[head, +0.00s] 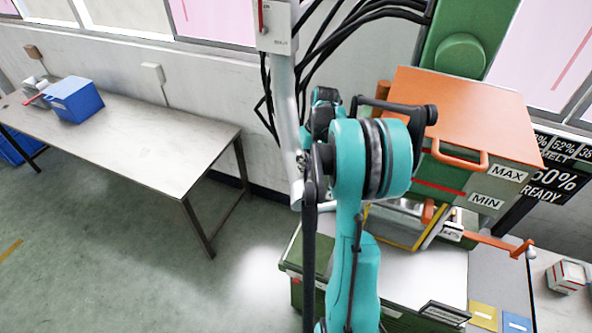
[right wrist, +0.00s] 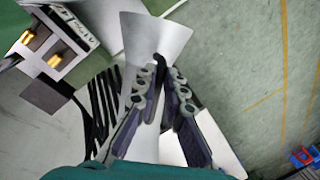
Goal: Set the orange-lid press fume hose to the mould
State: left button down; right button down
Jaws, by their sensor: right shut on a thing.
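The orange-lid press stands at the right in the head view, with its orange lid (head: 465,112) over a green body marked MAX and MIN. Below it is a metal, yellow-edged part (head: 400,228) that may be the mould, partly hidden by my arm. A pale grey fume hose (head: 285,110) hangs beside the wall, left of the press. My right gripper (head: 303,160) is at its lower part, mostly hidden behind my arm. In the right wrist view the fingers (right wrist: 160,78) are shut on the hose, whose pale flared part (right wrist: 155,40) shows beyond them. My left gripper is not in view.
Black cables (head: 345,30) run from the wall box (head: 272,28) towards the press. An orange lever (head: 495,242) sticks out at the right. A long table (head: 130,140) with a blue bin (head: 74,100) stands at the left. The floor between is clear.

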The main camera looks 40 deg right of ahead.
jog(key=shift+d, duration=0.15)
jog(key=c, duration=1.9)
grip_release()
jog(key=o, duration=0.3)
jog(key=shift+s+d, duration=0.1)
jog(key=shift+r, duration=0.25)
notch_tip(320, 180, up, 10)
jog(key=shift+f, duration=0.25)
